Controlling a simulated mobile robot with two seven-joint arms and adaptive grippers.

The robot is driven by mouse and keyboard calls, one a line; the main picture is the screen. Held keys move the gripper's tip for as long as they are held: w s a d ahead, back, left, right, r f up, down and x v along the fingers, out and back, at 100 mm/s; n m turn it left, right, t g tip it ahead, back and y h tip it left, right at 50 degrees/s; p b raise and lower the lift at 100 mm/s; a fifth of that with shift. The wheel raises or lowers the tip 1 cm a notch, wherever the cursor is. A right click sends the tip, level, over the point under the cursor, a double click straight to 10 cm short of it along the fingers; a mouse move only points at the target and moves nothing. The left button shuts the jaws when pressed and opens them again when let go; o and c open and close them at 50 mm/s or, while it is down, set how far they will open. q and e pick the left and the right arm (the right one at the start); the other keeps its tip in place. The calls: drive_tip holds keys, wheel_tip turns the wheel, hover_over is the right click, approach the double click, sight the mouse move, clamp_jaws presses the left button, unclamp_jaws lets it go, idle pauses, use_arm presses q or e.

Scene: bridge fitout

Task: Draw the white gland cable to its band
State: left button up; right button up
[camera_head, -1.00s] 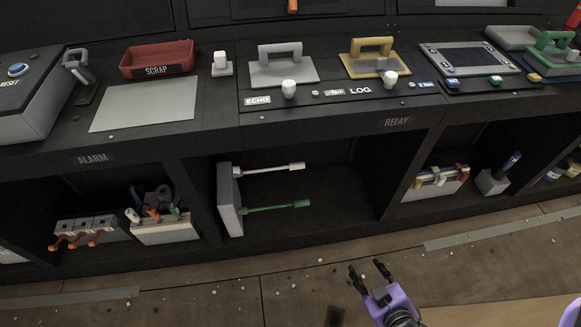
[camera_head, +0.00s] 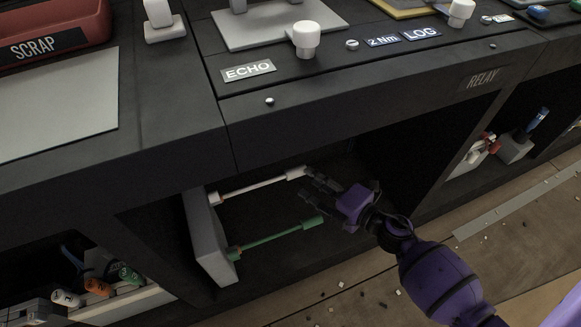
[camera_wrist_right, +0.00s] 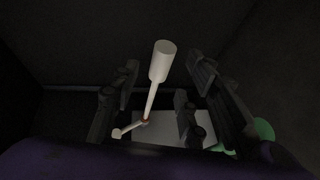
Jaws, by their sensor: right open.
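The white gland cable (camera_head: 255,186) sticks out to the right from a pale grey block (camera_head: 209,240) inside the open bay under the ECHO panel. Its thicker white end (camera_head: 295,173) is near my right gripper (camera_head: 326,190). In the right wrist view, that end (camera_wrist_right: 162,62) shows between the open, empty fingers of the gripper (camera_wrist_right: 163,82), with gaps on both sides. A small reddish ring (camera_wrist_right: 146,121), possibly the band, shows where the cable meets the block. My left gripper is not in view.
A green cable (camera_head: 275,238) juts from the same block, below the white one; its green end (camera_wrist_right: 263,129) is beside a finger in the right wrist view. The console edge (camera_head: 340,125) overhangs the bay. A dark divider wall stands to the right.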

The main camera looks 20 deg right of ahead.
sight(301, 174)
drive_tip(key=b+x, duration=0.1)
drive_tip(key=x, duration=0.5)
drive_tip(key=shift+w+a+f, duration=0.15)
drive_tip(key=shift+w+f, duration=0.05)
drive_tip(key=shift+w, duration=0.1)
clamp_jaws()
